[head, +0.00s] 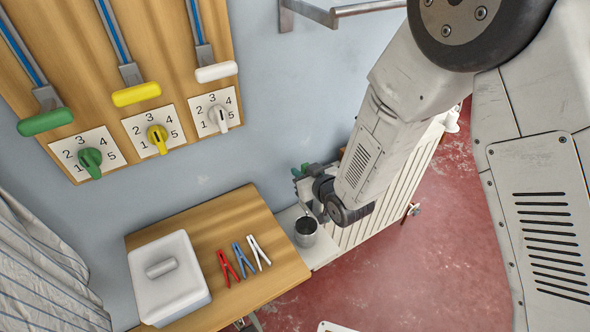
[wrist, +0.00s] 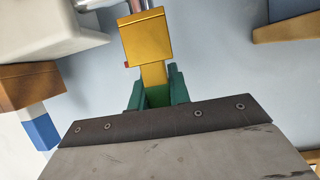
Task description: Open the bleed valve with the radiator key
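My gripper (head: 302,172) is beside the wall at the left end of the white ribbed radiator (head: 386,203). Its green fingers (wrist: 158,93) show in the wrist view, closed around the stem of a brass-yellow piece (wrist: 147,40) with a square block end. This looks like the radiator key. It points away from the gripper, with the pale wall behind it. In the head view the key is not distinguishable. I cannot make out the bleed valve for certain. A small metal fitting (head: 412,209) sticks out at the radiator's lower right edge.
A grey metal mug (head: 306,231) stands on a white ledge (head: 322,252) just below the gripper. The wooden table (head: 215,225) holds a lidded white box (head: 168,280) and red, blue and white clothes pegs. A wooden panel (head: 85,110) with dials and sliders hangs above. Red floor lies open at right.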

